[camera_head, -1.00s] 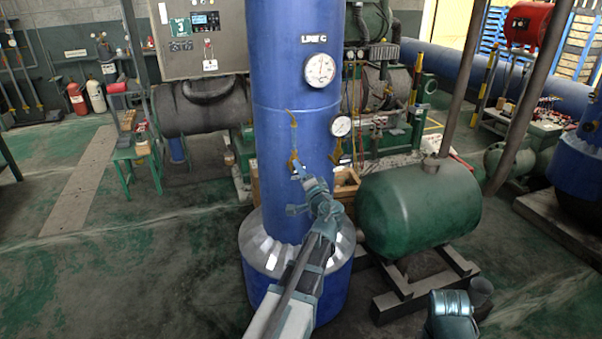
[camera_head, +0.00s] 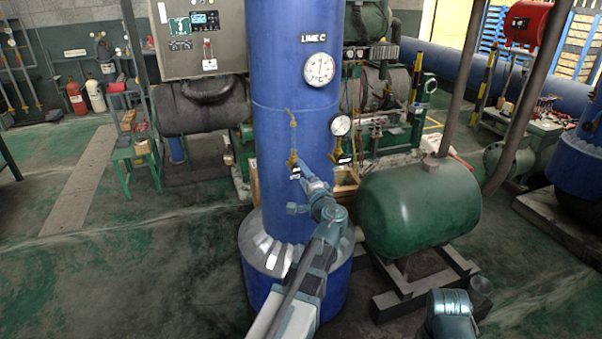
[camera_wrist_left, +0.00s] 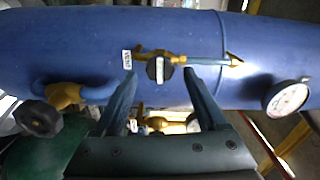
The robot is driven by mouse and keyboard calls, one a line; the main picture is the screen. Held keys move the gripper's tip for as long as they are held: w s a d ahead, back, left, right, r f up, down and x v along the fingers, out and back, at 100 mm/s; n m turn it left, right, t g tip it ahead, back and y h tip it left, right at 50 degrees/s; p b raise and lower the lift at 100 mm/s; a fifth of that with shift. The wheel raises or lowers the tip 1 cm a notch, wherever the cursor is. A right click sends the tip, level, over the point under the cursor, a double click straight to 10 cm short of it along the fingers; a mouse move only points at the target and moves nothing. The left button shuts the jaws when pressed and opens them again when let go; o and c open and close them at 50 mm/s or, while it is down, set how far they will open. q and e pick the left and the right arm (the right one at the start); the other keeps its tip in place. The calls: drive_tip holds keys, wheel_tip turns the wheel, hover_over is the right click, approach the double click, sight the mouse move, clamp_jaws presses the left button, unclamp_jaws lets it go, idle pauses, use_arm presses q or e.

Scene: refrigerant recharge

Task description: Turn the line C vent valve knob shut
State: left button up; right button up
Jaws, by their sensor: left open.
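The line C column (camera_head: 285,80) is a tall blue pipe with a LINE C label (camera_head: 314,38). The vent valve (camera_wrist_left: 160,56) is brass, with a dark round knob (camera_wrist_left: 158,70) that carries a white mark and a VENT label (camera_wrist_left: 127,60) beside it. In the head view the vent valve (camera_head: 292,158) is small and partly behind the gripper. My left gripper (camera_head: 303,170) is close in front of it. In the wrist view the left gripper (camera_wrist_left: 163,88) is open, with the knob between and beyond its two fingertips; contact cannot be seen.
A pressure gauge (camera_head: 340,126) sits right of the valve, with a larger gauge (camera_head: 319,69) above. Another dark valve knob (camera_wrist_left: 38,119) is at the left in the wrist view. A green tank (camera_head: 420,212) stands right of the column. Open floor (camera_head: 130,260) lies left.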

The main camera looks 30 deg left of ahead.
use_arm(q)
drive_tip(key=v, duration=0.5)
idle(0.4)
drive_tip(key=s+d+f+n+g+h, duration=0.1)
drive_tip(key=s+d+f+g+h, duration=0.3)
drive_tip(key=d, duration=0.6)
drive_tip(key=s+d+f+n+g+h+p, duration=0.1)
drive_tip(key=s+d+f+g+h, duration=0.3)
drive_tip(key=s+d+f, duration=0.5)
drive_tip(key=s+d+f+g+h+p, duration=0.1)
drive_tip(key=s+d+f+g+h, duration=0.3)
drive_tip(key=s+d, duration=0.5)
drive_tip(key=d+f, duration=0.2)
drive_tip(key=d, duration=0.1)
drive_tip(key=shift+s+d+f+n, duration=0.2)
drive_tip(key=shift+s+n, duration=0.05)
drive_tip(key=shift+n, duration=0.15)
drive_tip(key=shift+o, duration=0.3)
